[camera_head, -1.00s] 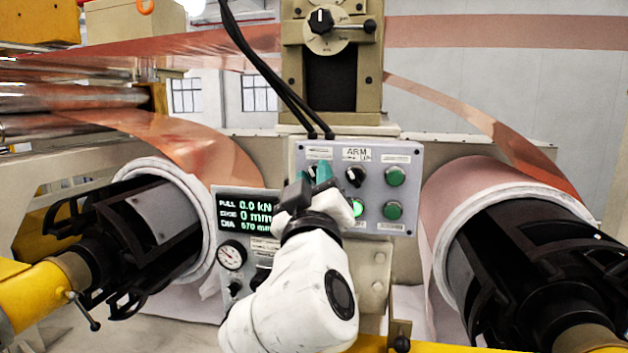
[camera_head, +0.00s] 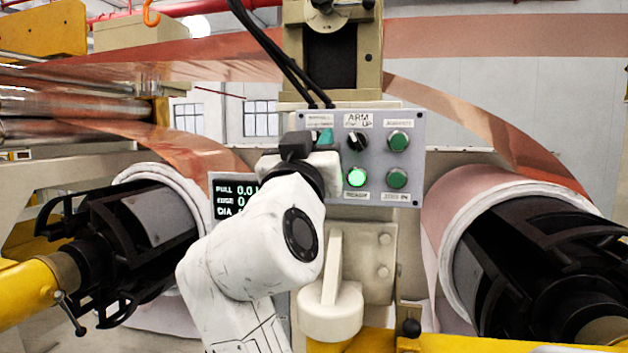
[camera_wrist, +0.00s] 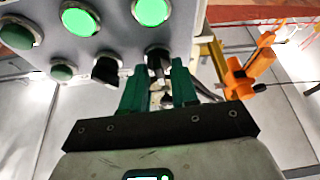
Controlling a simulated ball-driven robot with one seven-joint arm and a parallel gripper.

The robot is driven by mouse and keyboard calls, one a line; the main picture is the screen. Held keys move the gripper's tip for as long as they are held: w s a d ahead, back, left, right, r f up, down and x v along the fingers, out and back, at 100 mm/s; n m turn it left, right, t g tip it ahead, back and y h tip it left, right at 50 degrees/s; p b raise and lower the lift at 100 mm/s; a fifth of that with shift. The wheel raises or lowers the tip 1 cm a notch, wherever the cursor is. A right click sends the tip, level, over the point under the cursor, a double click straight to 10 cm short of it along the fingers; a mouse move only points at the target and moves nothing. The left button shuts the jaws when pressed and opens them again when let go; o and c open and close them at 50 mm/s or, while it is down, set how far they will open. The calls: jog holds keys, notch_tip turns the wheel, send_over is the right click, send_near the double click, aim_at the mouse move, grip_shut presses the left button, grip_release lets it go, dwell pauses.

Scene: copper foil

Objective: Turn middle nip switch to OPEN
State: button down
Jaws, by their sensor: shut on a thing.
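The grey control panel (camera_head: 412,160) stands at the center of the head view. My gripper (camera_head: 322,138), with teal fingers, is at its upper left corner and hides the left switch there. In the wrist view the panel appears turned upside down. There my gripper (camera_wrist: 158,72) is shut on the black left switch knob (camera_wrist: 157,52), one finger on each side. The label over this switch is too small to read surely, and the knob's setting is hidden by the fingers. The ARM knob (camera_head: 357,140) beside it is free; it also shows in the wrist view (camera_wrist: 107,69).
A lit green READY button (camera_head: 356,178) and unlit green buttons (camera_head: 398,140) share the panel. The display (camera_head: 225,196) is partly behind my arm. Large rolls flank the panel, the right one (camera_head: 450,215) close by. Black cables (camera_head: 275,50) hang above.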

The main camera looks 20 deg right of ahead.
jog(key=shift+a+m+g+h+b, duration=0.1)
jog(key=shift+m+g+h+b, duration=0.55)
jog(key=shift+m+b, duration=0.8)
jog(key=shift+d+m+g+h+b, duration=0.1)
jog(key=shift+m+g+h+b, duration=0.7)
jog(key=shift+m, duration=1.15)
jog(key=shift+a+m+g+h+b, duration=0.1)
jog(key=shift+m+g+h+b, duration=0.35)
jog(key=shift+m+b, duration=1.05)
jog(key=shift+m, duration=0.3)
jog(key=c, duration=1.2)
grip_release()
jog(key=v, duration=1)
jog(key=shift+s+a, duration=0.2)
jog(key=shift+a, duration=0.1)
